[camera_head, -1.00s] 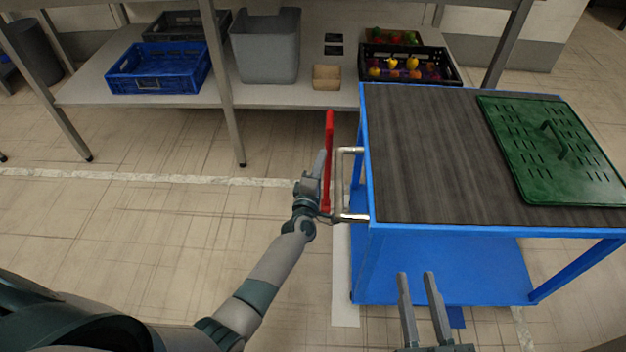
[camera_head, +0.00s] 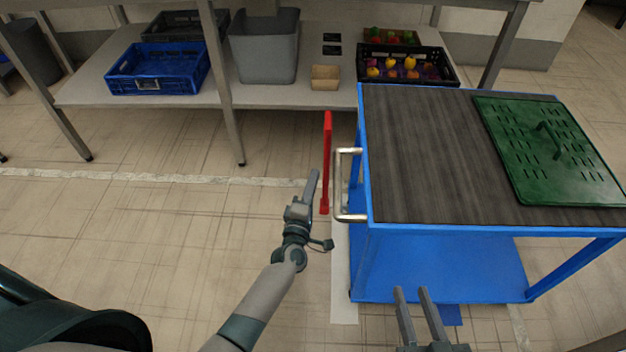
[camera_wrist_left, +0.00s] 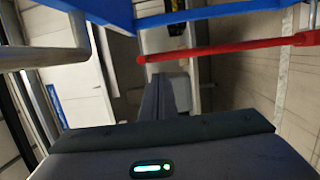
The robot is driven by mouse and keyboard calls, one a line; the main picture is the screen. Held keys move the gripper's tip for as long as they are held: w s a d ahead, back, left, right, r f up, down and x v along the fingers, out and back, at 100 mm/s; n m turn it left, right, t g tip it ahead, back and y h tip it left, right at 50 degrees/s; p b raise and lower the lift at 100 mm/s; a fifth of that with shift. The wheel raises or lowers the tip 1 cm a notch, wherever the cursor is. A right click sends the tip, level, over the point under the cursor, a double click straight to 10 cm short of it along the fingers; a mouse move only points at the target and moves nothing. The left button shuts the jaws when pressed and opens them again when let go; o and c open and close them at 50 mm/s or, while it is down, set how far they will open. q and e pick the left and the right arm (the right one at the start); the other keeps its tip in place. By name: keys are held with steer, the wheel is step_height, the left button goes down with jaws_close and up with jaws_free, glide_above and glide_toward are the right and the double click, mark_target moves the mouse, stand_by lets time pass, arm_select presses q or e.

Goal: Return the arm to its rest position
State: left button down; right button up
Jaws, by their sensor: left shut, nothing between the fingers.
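My left gripper (camera_head: 313,186) is shut and empty in the head view, just left of the cart's metal handle (camera_head: 340,185). Its closed fingers (camera_wrist_left: 165,95) fill the middle of the left wrist view. A red bar (camera_head: 326,160) stands between the gripper and the handle. It also crosses the left wrist view (camera_wrist_left: 225,48) beyond the fingers. My right gripper (camera_head: 411,297) is at the bottom of the head view, in front of the cart, with its two fingers apart and nothing between them.
A blue cart (camera_head: 365,240) with a dark top (camera_head: 430,150) stands on the right, with a green lid (camera_head: 530,180) on it. A shelf (camera_head: 285,95) behind holds a blue crate (camera_head: 150,85), a grey bin (camera_head: 265,60) and a black crate (camera_head: 440,78). The floor at left is open.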

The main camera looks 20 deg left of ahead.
arm_select(q)
steer(key=shift+s, duration=0.1)
stand_by(0.5)
